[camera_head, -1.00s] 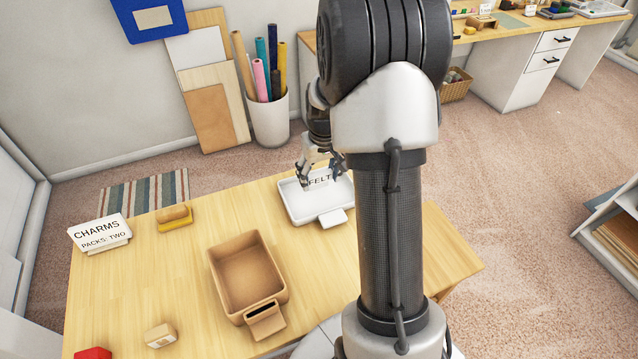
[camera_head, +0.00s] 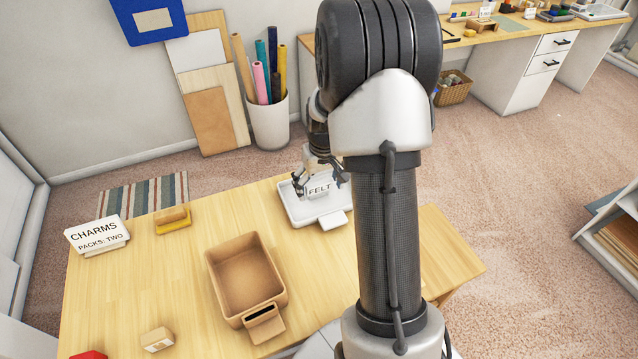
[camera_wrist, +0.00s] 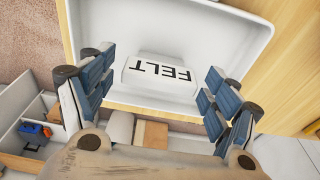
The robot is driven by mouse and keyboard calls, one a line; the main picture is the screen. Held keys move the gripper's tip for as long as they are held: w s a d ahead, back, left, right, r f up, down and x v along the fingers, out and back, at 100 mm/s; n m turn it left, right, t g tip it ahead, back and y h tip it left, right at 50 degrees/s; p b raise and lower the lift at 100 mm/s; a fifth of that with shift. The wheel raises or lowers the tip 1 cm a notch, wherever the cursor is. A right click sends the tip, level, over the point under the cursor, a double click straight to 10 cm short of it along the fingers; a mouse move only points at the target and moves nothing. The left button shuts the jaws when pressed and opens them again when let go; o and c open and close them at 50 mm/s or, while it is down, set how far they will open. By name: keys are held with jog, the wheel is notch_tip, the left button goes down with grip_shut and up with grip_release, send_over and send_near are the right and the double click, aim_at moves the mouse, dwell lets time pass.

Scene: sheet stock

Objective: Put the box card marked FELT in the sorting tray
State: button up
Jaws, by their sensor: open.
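The white FELT card (camera_head: 319,189) stands in the white sorting tray (camera_head: 298,218) at the far edge of the wooden table. In the wrist view the FELT card (camera_wrist: 160,74) shows inside the tray (camera_wrist: 235,28), with its lettering upside down. My gripper (camera_head: 318,186) is over the tray, its fingers on either side of the card. In the wrist view my gripper (camera_wrist: 155,90) has its blue-padded fingers spread wide, with clear gaps to the card. Part of the tray's right side is close to my arm.
A CHARMS sign (camera_head: 97,234), a yellow-based block (camera_head: 173,220), a small tan block (camera_head: 157,339) and a red object (camera_head: 88,355) are to the left. Bare tabletop lies between them.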

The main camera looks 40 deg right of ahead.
notch_tip(320, 180, up, 12)
jog(key=s+p, duration=0.2)
jog(key=p, duration=0.2)
jog(key=s+a+r+n+t, duration=0.1)
jog(key=s+a+r, duration=0.2)
jog(key=a+r, duration=0.35)
jog(key=s+a+r, duration=0.4)
jog(key=a+r, duration=0.1)
jog(key=a, duration=0.2)
jog(key=s+a+r+n+t, duration=0.1)
jog(key=s+a+r+n, duration=0.1)
jog(key=s+a, duration=0.7)
jog(key=s, duration=0.5)
jog(key=shift+t, duration=0.4)
